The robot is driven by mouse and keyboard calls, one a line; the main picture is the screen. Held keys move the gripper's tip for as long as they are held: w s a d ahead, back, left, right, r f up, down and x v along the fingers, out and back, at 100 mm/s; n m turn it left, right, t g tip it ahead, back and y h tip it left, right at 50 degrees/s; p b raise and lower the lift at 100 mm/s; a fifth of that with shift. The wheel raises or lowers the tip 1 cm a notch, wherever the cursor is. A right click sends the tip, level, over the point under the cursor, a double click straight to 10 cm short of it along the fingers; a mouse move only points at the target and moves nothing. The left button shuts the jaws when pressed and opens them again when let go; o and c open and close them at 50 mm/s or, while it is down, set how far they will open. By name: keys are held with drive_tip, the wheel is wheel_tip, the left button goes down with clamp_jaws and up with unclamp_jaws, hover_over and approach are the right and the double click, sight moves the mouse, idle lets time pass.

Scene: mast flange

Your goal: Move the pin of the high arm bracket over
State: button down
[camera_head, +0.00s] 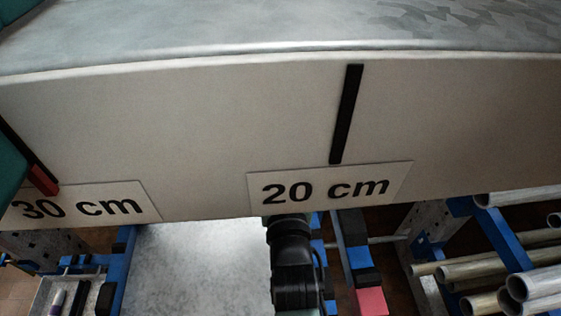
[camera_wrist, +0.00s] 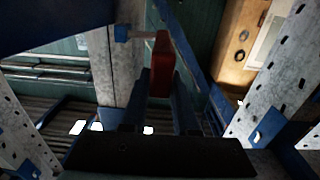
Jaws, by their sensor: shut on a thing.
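My gripper (camera_wrist: 161,78) shows in the wrist view, its dark palm at the bottom and two fingers reaching up. It is shut on a red block (camera_wrist: 161,62), which looks like the pin's grip. A short pale rod (camera_wrist: 126,33) runs left from near the block's top to a grey upright. The bracket itself is hard to make out in the dark picture. In the head view the gripper and pin are hidden; only a black part of my arm shows below the beam.
A wide pale beam (camera_head: 220,115) fills the head view, with a 20 cm label (camera_head: 330,188), a 30 cm label (camera_head: 85,205) and black marks. Metal pipes (camera_head: 500,265) lie at lower right. Perforated posts (camera_wrist: 285,75) stand right.

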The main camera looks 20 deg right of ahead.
drive_tip(key=shift+a, duration=0.15)
drive_tip(key=c, duration=0.7)
unclamp_jaws()
drive_tip(key=shift+w+a, duration=0.1)
drive_tip(key=shift+a, duration=0.2)
drive_tip(key=shift+d, duration=0.25)
drive_tip(key=p+v, duration=0.1)
drive_tip(key=v, duration=1.2)
drive_tip(key=shift+p, duration=0.4)
